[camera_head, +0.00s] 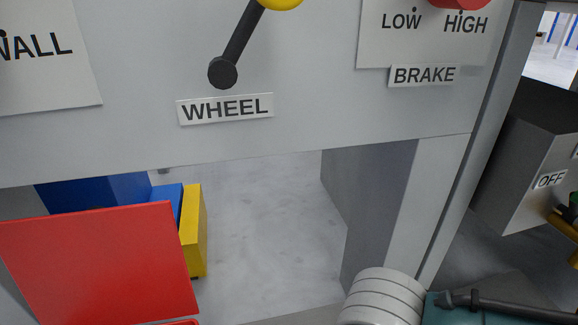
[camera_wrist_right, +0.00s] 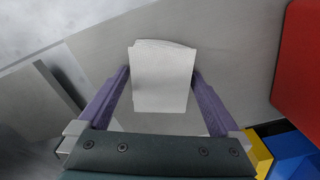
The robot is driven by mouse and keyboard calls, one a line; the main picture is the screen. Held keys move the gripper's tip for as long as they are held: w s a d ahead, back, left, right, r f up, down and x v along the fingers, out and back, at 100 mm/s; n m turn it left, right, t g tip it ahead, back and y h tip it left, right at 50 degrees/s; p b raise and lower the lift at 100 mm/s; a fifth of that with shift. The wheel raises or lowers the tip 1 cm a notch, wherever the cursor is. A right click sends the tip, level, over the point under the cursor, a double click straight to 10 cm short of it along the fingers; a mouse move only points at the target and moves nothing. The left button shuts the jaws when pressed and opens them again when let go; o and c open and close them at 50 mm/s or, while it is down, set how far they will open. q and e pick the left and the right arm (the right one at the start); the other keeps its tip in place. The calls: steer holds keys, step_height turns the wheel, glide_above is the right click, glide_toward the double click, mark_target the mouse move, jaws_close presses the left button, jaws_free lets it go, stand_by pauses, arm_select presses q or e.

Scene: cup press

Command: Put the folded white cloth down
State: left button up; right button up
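In the right wrist view the folded white cloth (camera_wrist_right: 162,80) sits upright between the two purple fingers of my right gripper (camera_wrist_right: 161,75). The fingers meet its left and right edges, and the gripper is shut on it. The cloth's layered folds show along its top edge. Its lower end is near the gripper's dark body.
A grey machine front carries a "WHEEL" label (camera_head: 225,108) and a "BRAKE" label (camera_head: 424,75). A red panel (camera_head: 100,262) stands lower left, beside a yellow block (camera_head: 194,230).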

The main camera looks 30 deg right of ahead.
step_height(320, 180, up, 18)
steer(key=s+a+r+n+t+y+p, duration=0.15)
steer(key=n+p, duration=0.35)
steer(key=p, duration=0.5)
steer(key=s+d+r+n+t+h, duration=0.1)
steer(key=s+d+r+n+t, duration=0.1)
steer(key=s+d+r+n, duration=0.1)
step_height(320, 180, up, 3)
steer(key=shift+s+d+f+n, duration=0.2)
steer(key=shift+d+n, duration=0.4)
steer(key=shift+d, duration=0.45)
